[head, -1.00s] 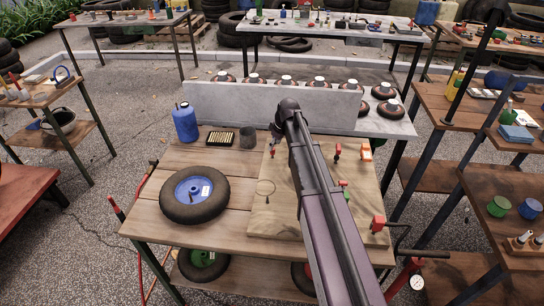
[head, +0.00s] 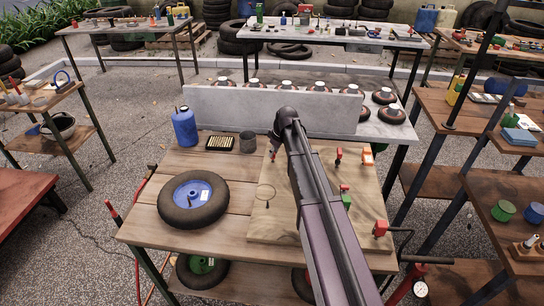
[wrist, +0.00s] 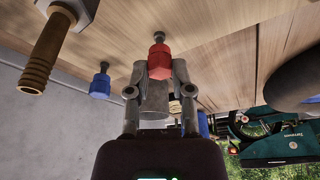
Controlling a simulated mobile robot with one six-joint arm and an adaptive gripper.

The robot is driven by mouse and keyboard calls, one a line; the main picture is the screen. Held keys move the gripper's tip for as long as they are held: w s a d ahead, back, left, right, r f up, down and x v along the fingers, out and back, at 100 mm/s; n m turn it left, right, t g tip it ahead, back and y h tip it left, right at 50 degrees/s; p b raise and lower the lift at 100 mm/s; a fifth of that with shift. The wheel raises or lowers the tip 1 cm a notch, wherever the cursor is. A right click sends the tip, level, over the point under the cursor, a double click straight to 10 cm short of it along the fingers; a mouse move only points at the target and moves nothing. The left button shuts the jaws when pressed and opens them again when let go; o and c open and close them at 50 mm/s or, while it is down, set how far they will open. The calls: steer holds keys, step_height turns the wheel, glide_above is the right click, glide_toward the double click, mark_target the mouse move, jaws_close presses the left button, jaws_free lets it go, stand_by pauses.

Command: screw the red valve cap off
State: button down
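The red valve cap (wrist: 159,62) is a faceted red piece on a grey stem (wrist: 159,37) in the wrist view. My gripper (wrist: 159,66) has one finger on each side of the cap. The fingertips lie close against its sides, overlapping its end away from the stem, and look shut on it. In the head view my arm hides the gripper. A small red piece (head: 272,157) shows just below the arm's end there, on the wooden board (head: 262,225); it seems to be the same cap.
A blue-tipped fitting (wrist: 100,85) and a ribbed brass-coloured handle (wrist: 42,62) are left of my gripper in the wrist view. A grey tin (head: 247,142), a blue bottle (head: 184,127) and a blue-rimmed wheel (head: 193,202) stand on the bench. A concrete block wall (head: 230,107) is behind.

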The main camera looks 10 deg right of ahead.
steer(key=c, duration=1.1)
jaws_free()
jaws_close()
steer(key=shift+n+g+y, duration=0.4)
steer(key=shift+n, duration=1.2)
steer(key=shift+n+g, duration=0.5)
steer(key=shift+n, duration=1.1)
